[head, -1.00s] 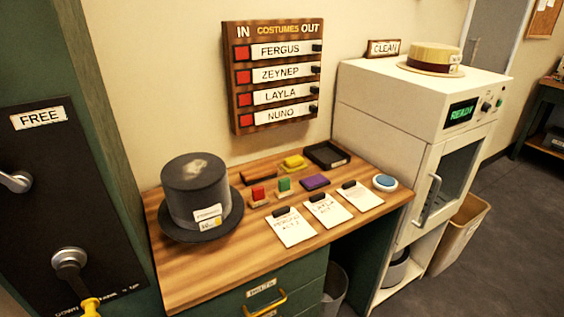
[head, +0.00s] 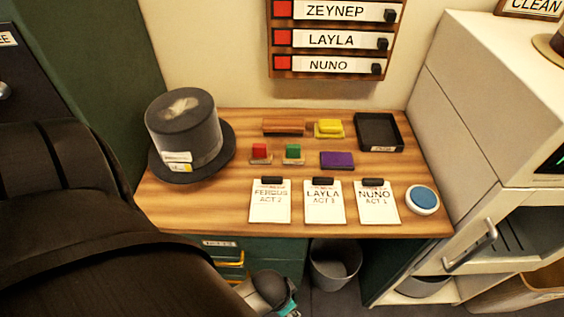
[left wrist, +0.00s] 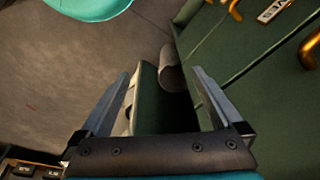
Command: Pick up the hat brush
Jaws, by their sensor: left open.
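A long brown wooden block (head: 284,127), which looks like the hat brush, lies at the back of the desk, left of a yellow pad. Its bristles cannot be made out. My left gripper (left wrist: 161,71) is open and empty in the left wrist view, pointing down past the green drawer fronts toward the floor. It is away from the brush, which is not in that view. In the head view my dark left arm fills the lower left. My right gripper is not in view.
A grey top hat (head: 186,135) stands on the desk's left. Red (head: 260,153) and green (head: 293,153) blocks, a purple pad (head: 337,160) and several cards lie in front of the brush. A black tray (head: 379,132) is at back right. A white machine (head: 470,110) borders the right.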

